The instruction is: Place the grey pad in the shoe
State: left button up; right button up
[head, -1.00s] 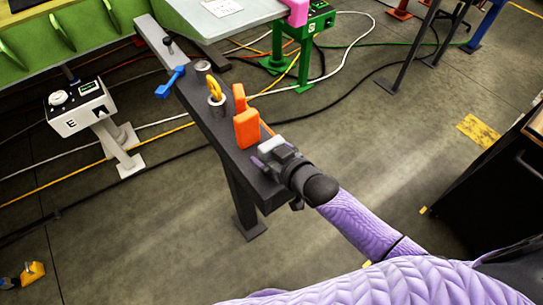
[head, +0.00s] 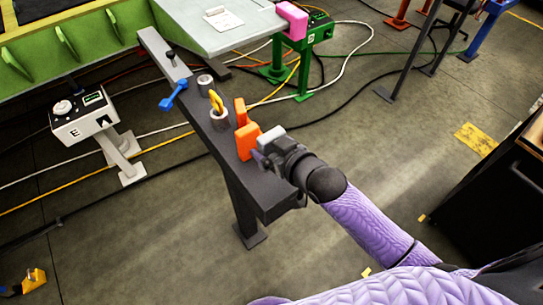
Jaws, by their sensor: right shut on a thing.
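The orange shoe (head: 247,143) stands on the dark bench beam and shows two upright orange walls with a gap between them. My right gripper (head: 263,152) is at the right side of the near orange wall. It is shut on the light grey pad (head: 270,136), which is held just right of that wall, near the height of its top edge. The pad is outside the gap. I cannot tell whether pad or fingers touch the orange wall. The fingertips are partly hidden by the gripper body. My left gripper is not in view.
A white box marked E (head: 84,115) stands at left. A black cabinet (head: 480,205) is at right. Cables cross the floor.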

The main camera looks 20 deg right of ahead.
notch_tip(320, 180, up, 2)
jog(key=shift+r, duration=0.1)
jog(key=shift+n+y, duration=0.3)
jog(key=shift+y, duration=0.1)
jog(key=d+f+b, duration=0.1)
jog(key=b, duration=0.1)
jog(key=d+f+b, duration=0.1)
jog(key=f+b, duration=0.1)
jog(key=b, duration=0.1)
jog(key=f+b, duration=0.1)
jog(key=b, duration=0.1)
jog(key=shift+s+d+f+b, duration=0.15)
jog(key=shift+d+f+b, duration=0.15)
jog(key=shift+d+b, duration=0.1)
jog(key=s+n+g+y+b, duration=0.5)
jog(key=s+n+b, duration=0.1)
jog(key=b, duration=0.3)
jog(key=shift+s+b, duration=0.35)
jog(key=shift+s, duration=0.1)
